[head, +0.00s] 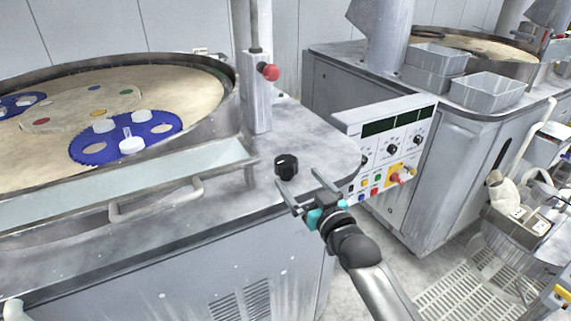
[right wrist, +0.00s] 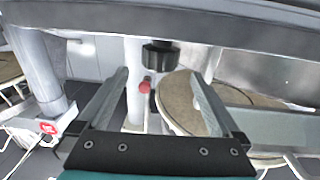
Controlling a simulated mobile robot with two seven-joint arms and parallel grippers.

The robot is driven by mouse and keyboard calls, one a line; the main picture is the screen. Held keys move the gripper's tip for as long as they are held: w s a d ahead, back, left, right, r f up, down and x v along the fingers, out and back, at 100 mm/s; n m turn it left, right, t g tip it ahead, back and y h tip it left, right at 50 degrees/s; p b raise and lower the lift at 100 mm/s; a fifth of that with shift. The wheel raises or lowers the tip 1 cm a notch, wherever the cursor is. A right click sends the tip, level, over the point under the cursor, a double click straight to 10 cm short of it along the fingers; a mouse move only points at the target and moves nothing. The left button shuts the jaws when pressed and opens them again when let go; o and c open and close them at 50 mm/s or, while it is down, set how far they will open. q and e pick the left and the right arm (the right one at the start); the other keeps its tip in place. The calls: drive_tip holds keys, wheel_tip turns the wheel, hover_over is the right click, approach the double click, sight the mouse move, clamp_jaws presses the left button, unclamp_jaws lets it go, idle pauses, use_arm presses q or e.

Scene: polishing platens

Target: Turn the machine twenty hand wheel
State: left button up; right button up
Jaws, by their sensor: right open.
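A black round knob, which looks like the hand wheel (head: 286,166), stands on the grey machine top near its right corner. It also shows in the right wrist view (right wrist: 160,55), beyond the fingertips and roughly centred between them. My right gripper (head: 299,179) is open and empty, just in front of the knob, with its fingers pointing toward it. In the right wrist view the two fingers (right wrist: 159,76) are spread wide, with nothing between them. Contact with the knob is not visible. No machine number is readable. My left gripper is not in view.
A red knob (head: 270,72) sits on a grey post (head: 253,95) behind. A control panel (head: 390,150) stands right of the gripper. A trough (head: 130,185) and a round platen (head: 200,95) with blue carriers (head: 90,152) lie left. Grey bins (head: 487,91) stand on another machine.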

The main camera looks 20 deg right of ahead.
sight(285, 163)
drive_tip(key=w+b, duration=0.1)
drive_tip(key=w, duration=0.7)
drive_tip(key=shift+w, duration=0.15)
